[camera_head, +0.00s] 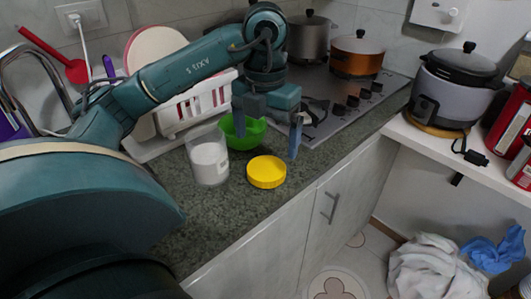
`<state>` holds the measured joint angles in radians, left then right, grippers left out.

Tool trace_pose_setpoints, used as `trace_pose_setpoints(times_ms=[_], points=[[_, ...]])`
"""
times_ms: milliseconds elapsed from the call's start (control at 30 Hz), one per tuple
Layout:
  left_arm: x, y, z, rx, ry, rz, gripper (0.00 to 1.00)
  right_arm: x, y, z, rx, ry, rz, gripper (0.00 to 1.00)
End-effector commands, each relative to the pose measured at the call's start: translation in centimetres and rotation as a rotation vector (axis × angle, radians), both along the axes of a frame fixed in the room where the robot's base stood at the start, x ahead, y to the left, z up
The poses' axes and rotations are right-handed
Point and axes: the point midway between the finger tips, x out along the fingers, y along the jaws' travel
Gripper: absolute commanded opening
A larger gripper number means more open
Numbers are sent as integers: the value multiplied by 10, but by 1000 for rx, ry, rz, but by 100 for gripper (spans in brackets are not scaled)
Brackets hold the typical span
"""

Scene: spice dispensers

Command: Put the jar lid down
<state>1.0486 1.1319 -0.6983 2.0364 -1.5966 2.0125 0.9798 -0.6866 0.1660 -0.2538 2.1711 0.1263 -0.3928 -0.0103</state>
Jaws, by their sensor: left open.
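A yellow jar lid (267,172) lies on the dark granite countertop (225,225) near its front edge. A clear jar with white contents (208,160) stands upright just left of the lid, with no lid on it. My left gripper (282,142) is open and empty, its two fingers apart above and behind the lid, in front of a green bowl. My right gripper does not show.
A green bowl (243,131) sits behind the jar, beside a white dish rack (196,103). A gas hob (345,97) with an orange pot (356,54) is at the back. A rice cooker (455,88) stands on a white shelf at right.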

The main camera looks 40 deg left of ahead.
Motion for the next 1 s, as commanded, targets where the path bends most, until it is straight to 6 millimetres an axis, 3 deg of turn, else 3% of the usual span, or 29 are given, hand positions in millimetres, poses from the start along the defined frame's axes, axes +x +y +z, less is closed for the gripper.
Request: trace_pose_setpoints(times_ms=[33,100,300,1000], points=[[1,0,16,1,-4,1,95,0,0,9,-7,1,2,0],[1,0,27,2,-4,2,95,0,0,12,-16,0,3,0],[0,0,43,1,1,1,95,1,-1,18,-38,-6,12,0],[0,0,44,0,1,0,95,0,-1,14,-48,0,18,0]])
